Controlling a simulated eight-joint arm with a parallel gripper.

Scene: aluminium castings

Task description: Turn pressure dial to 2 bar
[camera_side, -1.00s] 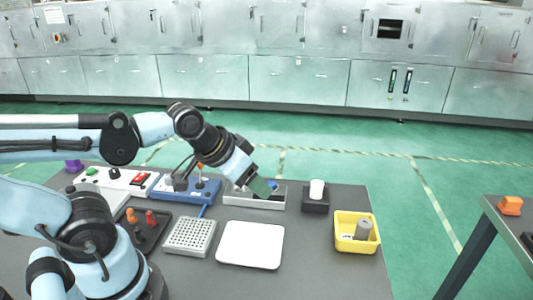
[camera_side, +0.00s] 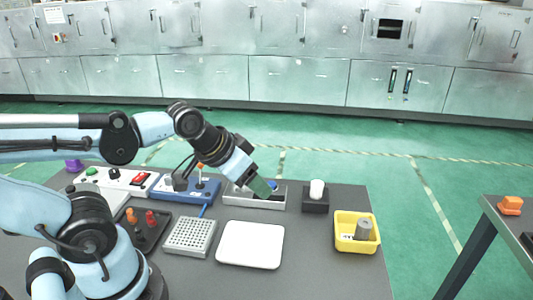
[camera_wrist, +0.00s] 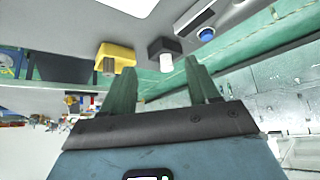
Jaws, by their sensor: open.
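A light grey box (camera_side: 238,195) stands near the back middle of the table in the side view. A round blue knob (camera_side: 274,186) shows at its right end, partly behind my gripper. In the wrist view the blue knob (camera_wrist: 206,34) sits on the grey box near the top, beside a dark recess or window. I cannot read any scale or pressure value on it. My gripper (camera_side: 266,190) is over the box, tilted down to the right, close to the knob. In the wrist view its green fingers (camera_wrist: 159,75) are spread with nothing between them. Contact with the knob cannot be told.
A black block with a white cylinder (camera_side: 317,188) stands right of the box. A yellow bin (camera_side: 345,245) holds a grey cylinder. A white plate (camera_side: 250,244) and a perforated rack (camera_side: 190,236) lie in front. A blue joystick unit (camera_side: 176,192) stands left.

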